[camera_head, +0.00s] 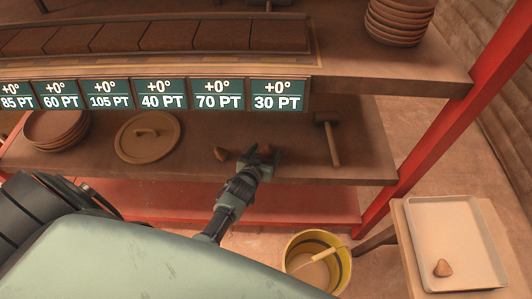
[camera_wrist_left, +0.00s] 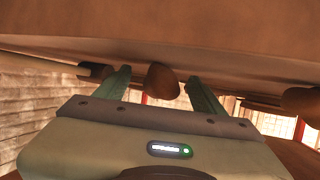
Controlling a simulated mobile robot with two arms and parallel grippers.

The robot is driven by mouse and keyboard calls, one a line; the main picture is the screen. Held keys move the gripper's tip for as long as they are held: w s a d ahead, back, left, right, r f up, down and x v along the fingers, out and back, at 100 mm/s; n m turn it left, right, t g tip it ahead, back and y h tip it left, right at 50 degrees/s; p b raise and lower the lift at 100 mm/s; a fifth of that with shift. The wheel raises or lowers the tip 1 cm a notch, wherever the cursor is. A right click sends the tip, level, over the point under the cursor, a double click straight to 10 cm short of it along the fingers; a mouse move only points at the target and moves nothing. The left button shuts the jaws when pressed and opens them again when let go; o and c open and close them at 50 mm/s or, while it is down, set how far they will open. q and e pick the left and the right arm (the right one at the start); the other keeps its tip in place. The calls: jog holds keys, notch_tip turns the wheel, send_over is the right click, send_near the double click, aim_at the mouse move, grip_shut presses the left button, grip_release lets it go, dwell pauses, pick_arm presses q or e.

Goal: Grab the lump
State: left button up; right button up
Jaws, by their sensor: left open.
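A brown lump (camera_head: 265,149) sits on the lower shelf at the tip of my left gripper (camera_head: 262,157). In the left wrist view the lump (camera_wrist_left: 162,79) shows between the two fingers of my left gripper (camera_wrist_left: 157,80), with a gap visible on either side. The gripper is open. A second brown lump (camera_head: 220,153) lies on the shelf just left of the gripper; a lump (camera_wrist_left: 301,101) also shows at the right of the wrist view. My right gripper is not in view.
The lower shelf (camera_head: 366,160) also bears a mallet (camera_head: 335,147), a round lid (camera_head: 148,137) and stacked plates (camera_head: 55,130). An upper shelf (camera_head: 400,73) with label plates overhangs it. A red post (camera_head: 440,130), a yellow bucket (camera_head: 340,268) and the tray (camera_head: 480,215) stand right.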

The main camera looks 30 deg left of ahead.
pick_arm(q)
jog(key=shift+c, duration=0.3)
jog(key=shift+w, duration=0.1)
grip_shut()
